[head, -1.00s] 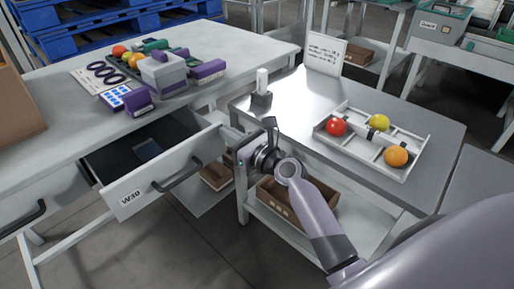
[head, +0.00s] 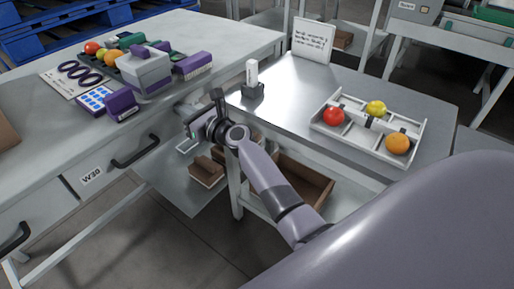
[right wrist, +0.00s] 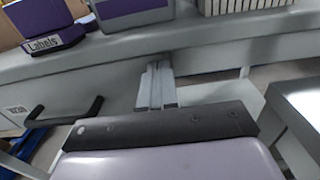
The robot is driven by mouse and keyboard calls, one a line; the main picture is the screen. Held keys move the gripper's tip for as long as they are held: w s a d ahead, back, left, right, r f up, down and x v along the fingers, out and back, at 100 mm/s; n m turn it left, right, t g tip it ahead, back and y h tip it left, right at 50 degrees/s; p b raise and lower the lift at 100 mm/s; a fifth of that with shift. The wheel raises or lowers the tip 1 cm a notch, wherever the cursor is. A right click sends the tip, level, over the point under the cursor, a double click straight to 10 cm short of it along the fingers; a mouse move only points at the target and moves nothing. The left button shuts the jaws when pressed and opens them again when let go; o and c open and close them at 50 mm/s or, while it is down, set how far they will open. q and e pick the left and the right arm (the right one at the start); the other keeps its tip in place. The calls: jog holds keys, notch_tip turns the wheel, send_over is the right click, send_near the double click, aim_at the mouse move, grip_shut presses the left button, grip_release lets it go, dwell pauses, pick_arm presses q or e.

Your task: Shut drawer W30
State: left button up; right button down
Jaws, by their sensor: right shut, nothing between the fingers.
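Drawer W30 (head: 108,168) is in the left table, in the head view. Its white front, with a W30 label and a dark bar handle (head: 135,151), sits in line under the tabletop, and no open interior shows. In the right wrist view the drawer front (right wrist: 50,98) and its handle (right wrist: 78,112) are at the left. My right gripper (head: 186,110) is to the right of the handle, apart from it, by the table's front edge. Its fingers (right wrist: 157,70) are together and empty, pointing at the table's front. My left gripper is not in view.
The left table (head: 200,38) carries packing goods and tomatoes. A steel table (head: 290,92) at right holds a divided tray (head: 372,143), a small dark stand (head: 253,90) and a sign (head: 313,40). Brown boxes (head: 208,171) lie below. Another drawer handle (head: 14,238) is at lower left.

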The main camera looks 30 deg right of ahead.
jog(key=shift+w+r, duration=0.1)
jog(key=shift+r, duration=0.2)
